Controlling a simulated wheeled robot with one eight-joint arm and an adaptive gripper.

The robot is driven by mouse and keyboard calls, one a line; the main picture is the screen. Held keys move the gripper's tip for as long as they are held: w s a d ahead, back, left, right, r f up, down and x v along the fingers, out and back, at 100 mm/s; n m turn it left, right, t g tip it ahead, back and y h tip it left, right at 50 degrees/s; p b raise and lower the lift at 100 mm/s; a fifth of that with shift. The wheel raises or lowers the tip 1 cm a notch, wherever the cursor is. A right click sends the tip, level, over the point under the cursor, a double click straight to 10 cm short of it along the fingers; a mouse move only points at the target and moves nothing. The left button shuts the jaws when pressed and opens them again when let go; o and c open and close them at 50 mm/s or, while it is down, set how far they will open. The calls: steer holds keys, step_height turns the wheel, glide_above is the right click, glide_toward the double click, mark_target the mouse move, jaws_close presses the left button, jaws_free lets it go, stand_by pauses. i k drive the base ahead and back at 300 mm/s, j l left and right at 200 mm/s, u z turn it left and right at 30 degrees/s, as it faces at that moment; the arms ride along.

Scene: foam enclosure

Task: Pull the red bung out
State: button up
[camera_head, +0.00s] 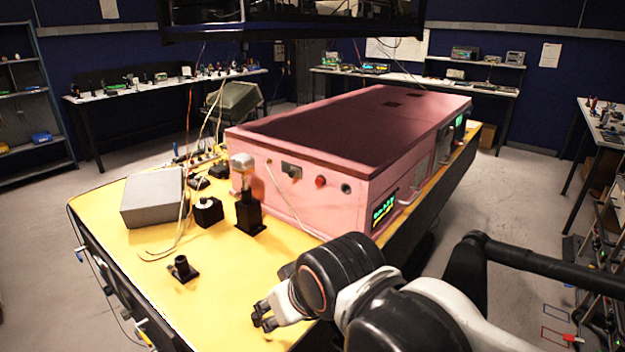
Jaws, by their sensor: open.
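The red bung (320,182) is a small round red piece seated in the near end face of the pink enclosure (400,188). It sits between a dark switch-like fitting (291,170) on its left and a dark round port (346,188) on its right. My gripper (262,318) is open and empty, low over the yellow table top near its front edge. It is in front of and below the bung, well apart from it. My arm comes in from the lower right and does not hide the bung.
On the yellow table (215,285) stand a grey box (153,197), a black post with a clear-topped piece (247,200), a small black cube (208,211) and a black mount (183,268). Thin cables hang at the left. The table top before the enclosure's end is mostly clear.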

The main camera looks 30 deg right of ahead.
mark_target(319, 181)
steer(key=i+j, duration=0.3)
steer(key=j, duration=0.2)
steer(key=i+j, duration=0.3)
steer(key=j, duration=0.2)
steer(key=i+j, duration=0.35)
steer(key=j, duration=0.15)
steer(key=z, duration=1.8)
